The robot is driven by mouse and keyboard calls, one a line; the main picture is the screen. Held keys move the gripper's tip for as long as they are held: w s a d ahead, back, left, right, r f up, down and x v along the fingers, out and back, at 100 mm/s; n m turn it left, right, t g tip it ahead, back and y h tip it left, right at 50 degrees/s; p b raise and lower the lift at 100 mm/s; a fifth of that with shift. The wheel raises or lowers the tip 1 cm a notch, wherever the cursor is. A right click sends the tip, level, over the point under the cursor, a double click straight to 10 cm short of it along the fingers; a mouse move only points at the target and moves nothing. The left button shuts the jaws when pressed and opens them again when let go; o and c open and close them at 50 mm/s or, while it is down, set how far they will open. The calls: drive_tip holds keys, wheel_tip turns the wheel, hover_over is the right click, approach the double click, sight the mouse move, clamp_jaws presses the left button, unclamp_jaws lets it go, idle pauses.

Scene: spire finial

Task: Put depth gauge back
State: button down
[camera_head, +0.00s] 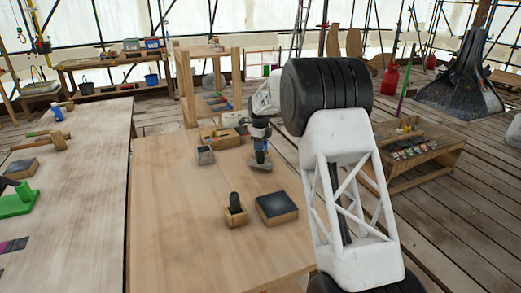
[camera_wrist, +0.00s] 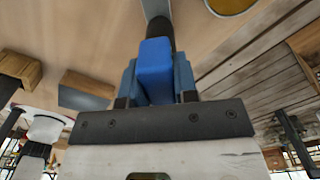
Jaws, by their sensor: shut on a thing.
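My gripper (camera_head: 260,132) is over the far part of the light wooden table (camera_head: 185,255), pointing down. In the wrist view my gripper (camera_wrist: 157,82) is shut on a blue block-like body with a dark neck and a grey end; I take this to be the depth gauge (camera_wrist: 155,65). In the head view the depth gauge (camera_head: 261,162) shows only in part below the fingers, its grey lower end at or just above the tabletop. I cannot tell whether it touches. My fingers hide much of its upper part.
A small wooden block with a black upright piece (camera_head: 235,208) and a dark-topped block (camera_head: 277,208) stand nearer on the table. A grey-topped cube (camera_head: 205,155) and a wooden tray (camera_head: 220,137) lie left of my gripper. The table's left front is clear.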

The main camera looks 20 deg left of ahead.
drive_tip(key=shift+f, duration=0.95)
drive_tip(key=shift+f, duration=0.2)
drive_tip(key=c, duration=0.9)
unclamp_jaws()
drive_tip(key=shift+r, duration=0.1)
wheel_tip(320, 180, up, 12)
drive_tip(key=shift+r, duration=0.1)
